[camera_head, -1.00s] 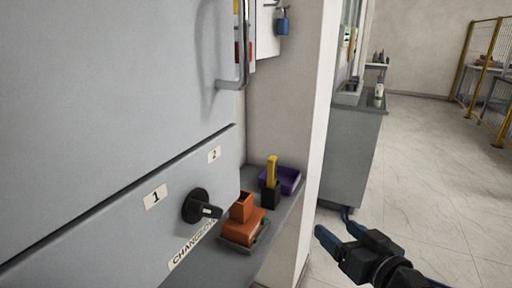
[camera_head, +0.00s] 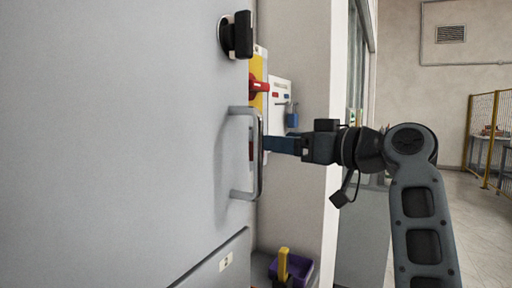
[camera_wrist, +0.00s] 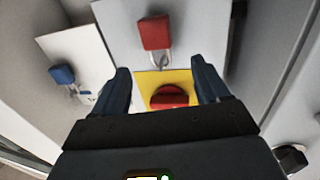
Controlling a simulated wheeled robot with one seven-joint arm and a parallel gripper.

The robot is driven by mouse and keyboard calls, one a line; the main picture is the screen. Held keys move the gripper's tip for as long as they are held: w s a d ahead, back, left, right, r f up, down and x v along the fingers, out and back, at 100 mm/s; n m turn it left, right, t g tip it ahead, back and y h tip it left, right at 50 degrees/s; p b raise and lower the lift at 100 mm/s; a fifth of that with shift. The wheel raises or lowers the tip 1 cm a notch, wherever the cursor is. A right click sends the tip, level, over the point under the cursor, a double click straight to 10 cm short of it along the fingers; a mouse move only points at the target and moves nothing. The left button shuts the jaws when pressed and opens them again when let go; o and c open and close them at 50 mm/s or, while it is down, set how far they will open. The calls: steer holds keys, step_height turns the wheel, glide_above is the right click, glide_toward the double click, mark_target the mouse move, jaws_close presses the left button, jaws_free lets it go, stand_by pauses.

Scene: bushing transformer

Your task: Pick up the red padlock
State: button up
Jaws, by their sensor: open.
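The red padlock (camera_wrist: 155,32) hangs by its metal shackle in the wrist view, which looks upside down. It lies beyond my fingertips, near the middle. In the head view only a small red part of the padlock (camera_head: 251,150) shows behind the door handle. My gripper (camera_wrist: 160,66) is open and empty, with a blue finger on either side and the shackle between them in the picture. In the head view my gripper (camera_head: 268,145) points left at the panel, close to the padlock's height. I cannot tell the exact gap to the padlock.
A red switch (camera_wrist: 168,97) sits on a yellow plate. A blue padlock (camera_head: 292,118) hangs on a white panel to the right. The grey door carries a protruding handle (camera_head: 236,150) and a black knob (camera_head: 237,35).

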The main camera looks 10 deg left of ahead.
steer(key=p+x, duration=0.2)
steer(key=x, duration=0.4)
steer(key=shift+f, duration=0.2)
steer(key=shift+w, duration=0.1)
steer(key=c, duration=1.2)
